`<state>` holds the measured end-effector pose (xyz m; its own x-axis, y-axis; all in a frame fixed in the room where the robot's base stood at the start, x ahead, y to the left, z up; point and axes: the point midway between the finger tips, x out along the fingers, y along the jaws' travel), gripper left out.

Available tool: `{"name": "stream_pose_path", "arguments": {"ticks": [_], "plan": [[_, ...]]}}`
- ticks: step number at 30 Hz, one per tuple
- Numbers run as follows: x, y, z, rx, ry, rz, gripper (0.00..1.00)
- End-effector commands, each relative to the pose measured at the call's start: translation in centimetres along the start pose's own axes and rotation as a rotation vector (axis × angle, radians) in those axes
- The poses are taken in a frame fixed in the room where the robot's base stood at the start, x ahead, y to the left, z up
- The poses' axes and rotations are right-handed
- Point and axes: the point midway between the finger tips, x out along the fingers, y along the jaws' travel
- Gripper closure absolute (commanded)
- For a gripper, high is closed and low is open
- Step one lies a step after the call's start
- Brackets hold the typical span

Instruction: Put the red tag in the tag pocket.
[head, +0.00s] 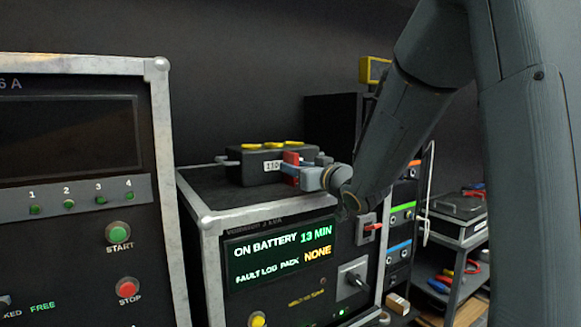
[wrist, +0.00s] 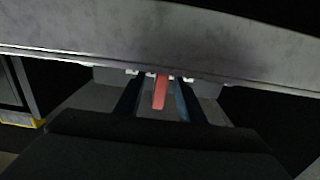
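A red piece (head: 290,158), which looks like the red tag, is at the right end of the black box on top of the case. My gripper (head: 290,173) reaches it from the right, with one blue-grey finger in front of it. In the wrist view the red tag (wrist: 160,93) stands out from under a grey edge. It is between the two fingers of my gripper (wrist: 158,95), with a gap on each side. The gripper looks open around it. I cannot make out the tag pocket in either view.
The black box (head: 258,168) has yellow knobs and a white label. It stands on a metal-edged case (head: 205,195) with a lit "ON BATTERY" display (head: 280,255). A taller panel (head: 90,235) with START and STOP buttons is at left. A shelf (head: 455,260) with tools is at right.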

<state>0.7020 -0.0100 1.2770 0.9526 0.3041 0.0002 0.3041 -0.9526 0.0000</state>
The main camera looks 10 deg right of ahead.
Motion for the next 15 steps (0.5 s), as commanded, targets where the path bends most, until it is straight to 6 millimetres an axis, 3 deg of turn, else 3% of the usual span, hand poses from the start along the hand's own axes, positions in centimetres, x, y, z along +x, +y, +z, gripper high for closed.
{"name": "stream_pose_path", "arguments": {"ticks": [6,15], "plan": [[2.4,-0.2,0.0,0.0,-0.001,-0.003,0.64],[2.8,-0.2,0.0,0.0,0.0,-0.003,0.64]]}}
